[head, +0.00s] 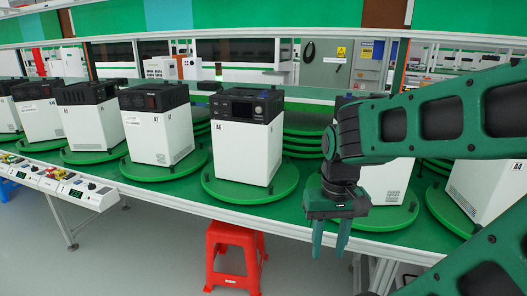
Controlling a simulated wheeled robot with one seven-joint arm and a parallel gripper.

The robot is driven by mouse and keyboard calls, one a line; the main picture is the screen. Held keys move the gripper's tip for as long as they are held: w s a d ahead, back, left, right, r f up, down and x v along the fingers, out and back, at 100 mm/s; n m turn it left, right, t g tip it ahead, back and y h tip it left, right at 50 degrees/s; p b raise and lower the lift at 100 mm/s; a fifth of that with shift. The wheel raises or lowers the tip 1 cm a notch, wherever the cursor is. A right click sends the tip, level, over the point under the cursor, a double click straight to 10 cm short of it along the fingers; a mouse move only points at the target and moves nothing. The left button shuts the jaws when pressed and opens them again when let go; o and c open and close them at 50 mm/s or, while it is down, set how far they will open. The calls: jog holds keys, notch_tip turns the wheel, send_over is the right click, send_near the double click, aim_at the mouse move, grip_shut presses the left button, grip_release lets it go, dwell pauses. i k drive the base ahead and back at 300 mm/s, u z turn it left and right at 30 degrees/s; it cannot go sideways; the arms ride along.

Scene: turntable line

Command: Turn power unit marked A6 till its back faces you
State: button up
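The power unit A6 (242,150) is a white box with a black top section and stands upright on a round green turntable (232,192). Its black top shows a small screen and knobs on the side towards me. The mark A6 is on the white body below. My gripper (331,240) hangs to the right of A6, in front of the bench edge, with its green fingers pointing down. The fingers are apart with nothing between them. The gripper does not touch A6 or its turntable.
Stacked green discs (303,140) lie behind. A red stool (234,255) stands under the bench edge. Control boxes (88,190) line the left front.

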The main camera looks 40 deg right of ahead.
aim_at(285, 179)
jog(key=z, duration=0.3)
jog(key=i, duration=1)
jog(key=z, duration=0.35)
